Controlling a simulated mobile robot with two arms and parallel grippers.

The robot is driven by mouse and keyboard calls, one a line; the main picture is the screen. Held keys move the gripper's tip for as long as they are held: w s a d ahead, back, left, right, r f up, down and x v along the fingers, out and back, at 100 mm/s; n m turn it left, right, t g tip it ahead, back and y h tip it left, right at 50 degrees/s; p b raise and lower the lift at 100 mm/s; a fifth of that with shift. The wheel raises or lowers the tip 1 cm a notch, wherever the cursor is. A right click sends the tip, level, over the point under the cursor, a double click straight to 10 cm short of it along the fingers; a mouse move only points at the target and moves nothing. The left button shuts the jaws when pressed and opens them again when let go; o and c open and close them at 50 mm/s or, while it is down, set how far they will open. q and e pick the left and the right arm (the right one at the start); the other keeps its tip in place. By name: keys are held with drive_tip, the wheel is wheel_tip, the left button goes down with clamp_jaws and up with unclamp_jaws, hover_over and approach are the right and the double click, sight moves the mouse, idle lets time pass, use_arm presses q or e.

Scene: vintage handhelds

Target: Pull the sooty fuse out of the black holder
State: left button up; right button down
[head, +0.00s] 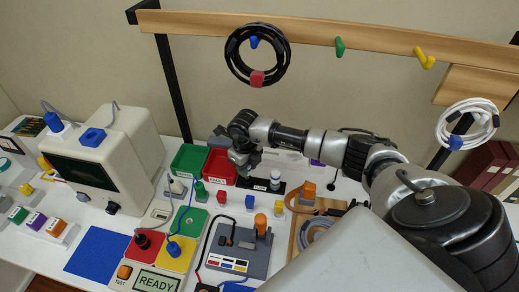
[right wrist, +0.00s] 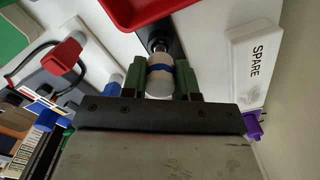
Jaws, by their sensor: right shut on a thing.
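My right gripper (head: 246,172) is over the left part of the black holder (head: 262,187). In the right wrist view, its green fingers (right wrist: 160,82) are shut on a fuse (right wrist: 160,67), a pale cylinder with a blue band and a greyish top. A shiny metal end shows beyond the fuse, toward the black holder (right wrist: 165,32). I cannot tell whether that end still sits in the holder. In the head view the gripper hides the held fuse. Another pale cylinder with a blue band (head: 276,178) stands at the holder's right part. My left gripper is not in view.
A red tray (head: 218,166) and a green tray (head: 188,157) stand left of the gripper. A white box marked SPARE (right wrist: 250,62) lies beside the holder. Small coloured plugs stand in front, near a grey joystick panel (head: 238,250). A white monitor (head: 105,160) is farther left.

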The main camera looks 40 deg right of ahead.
drive_tip(key=shift+r, duration=0.15)
drive_tip(key=shift+r+p, duration=1.75)
drive_tip(key=shift+r, duration=0.55)
